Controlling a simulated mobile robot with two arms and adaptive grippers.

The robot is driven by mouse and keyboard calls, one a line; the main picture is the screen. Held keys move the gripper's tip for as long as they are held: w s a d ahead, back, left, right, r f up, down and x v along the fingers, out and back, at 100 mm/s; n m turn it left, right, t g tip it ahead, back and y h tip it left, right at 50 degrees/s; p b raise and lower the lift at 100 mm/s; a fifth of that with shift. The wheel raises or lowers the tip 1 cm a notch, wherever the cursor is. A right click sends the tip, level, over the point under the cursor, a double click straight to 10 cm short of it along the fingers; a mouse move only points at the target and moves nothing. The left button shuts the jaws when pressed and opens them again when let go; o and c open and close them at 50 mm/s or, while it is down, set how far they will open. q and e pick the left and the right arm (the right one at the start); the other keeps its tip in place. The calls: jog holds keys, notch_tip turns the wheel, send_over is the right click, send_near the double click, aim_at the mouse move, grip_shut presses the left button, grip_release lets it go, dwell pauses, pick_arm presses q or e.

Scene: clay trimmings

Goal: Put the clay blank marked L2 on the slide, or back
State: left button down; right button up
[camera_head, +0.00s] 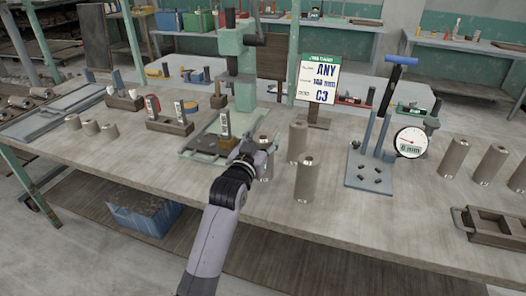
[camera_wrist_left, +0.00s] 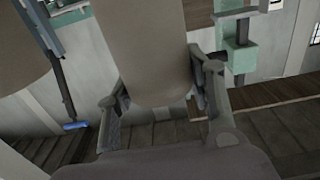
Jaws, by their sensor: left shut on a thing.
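My left gripper (camera_head: 252,152) is shut on a tan, cylindrical clay blank (camera_head: 265,172), which stands upright behind and to the right of my wrist and is partly hidden by it. In the left wrist view the blank (camera_wrist_left: 150,45) fills the middle, between the two fingers of the gripper (camera_wrist_left: 160,100). No L2 mark is readable on it. Just left of the gripper is a green-framed press (camera_head: 238,50) with a low slide (camera_head: 192,153) at its foot, carrying a brown block and a small label. My right gripper is out of view.
Two tall blanks (camera_head: 297,142) (camera_head: 304,182) stand close to the right of the gripper. A sign (camera_head: 319,80) reads ANY, 140 mm, C3. A gauge stand (camera_head: 370,182) with a dial is farther right, then several blanks (camera_head: 454,158). The front left of the bench is clear.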

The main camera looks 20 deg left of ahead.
pick_arm(q)
jog(key=shift+f, duration=1.95)
jog(key=c, duration=0.8)
grip_release()
jog(key=shift+f, duration=0.25)
jog(key=shift+o, duration=0.2)
jog(key=shift+s+r, duration=0.15)
jog(key=s, duration=1.2)
jog(key=shift+a+b, duration=0.2)
jog(key=shift+b, duration=0.25)
